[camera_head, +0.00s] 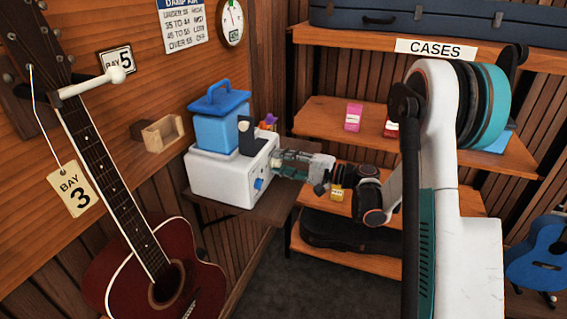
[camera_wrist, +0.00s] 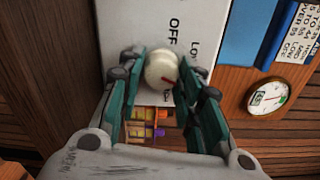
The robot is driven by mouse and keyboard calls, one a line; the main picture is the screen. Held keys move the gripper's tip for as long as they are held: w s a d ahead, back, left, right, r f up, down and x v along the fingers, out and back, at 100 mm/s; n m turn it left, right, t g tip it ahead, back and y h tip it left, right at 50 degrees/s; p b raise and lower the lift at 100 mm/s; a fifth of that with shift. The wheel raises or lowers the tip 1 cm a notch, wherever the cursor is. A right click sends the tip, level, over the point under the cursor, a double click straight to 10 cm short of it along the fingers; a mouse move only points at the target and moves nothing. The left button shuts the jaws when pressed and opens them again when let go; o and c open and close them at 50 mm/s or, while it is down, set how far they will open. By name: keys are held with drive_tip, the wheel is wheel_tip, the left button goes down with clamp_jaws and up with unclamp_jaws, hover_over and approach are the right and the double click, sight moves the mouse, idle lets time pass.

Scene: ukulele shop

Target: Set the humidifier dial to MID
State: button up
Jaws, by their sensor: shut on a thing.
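The humidifier is a white box (camera_head: 222,178) with a blue tank (camera_head: 220,130) on top, standing on a wooden ledge in the head view. In the wrist view its white panel (camera_wrist: 130,35) carries OFF and Low labels, turned sideways. The cream round dial (camera_wrist: 161,68) with a short red mark sits below OFF in that view, between the teal finger pads. My gripper (camera_wrist: 162,76) is shut on the dial. The MID label is not readable.
Small coloured bottles (camera_wrist: 145,124) stand close below the dial in the wrist view. A red guitar (camera_head: 160,285) hangs at left. Shelves (camera_head: 330,115) stand behind my arm. A wall gauge (camera_wrist: 267,98) is at right in the wrist view.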

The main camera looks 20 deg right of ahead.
idle(0.4)
drive_tip(key=o, duration=1.1)
drive_tip(key=shift+c, duration=0.2)
drive_tip(key=v, duration=1.2)
drive_tip(key=shift+w, duration=0.1)
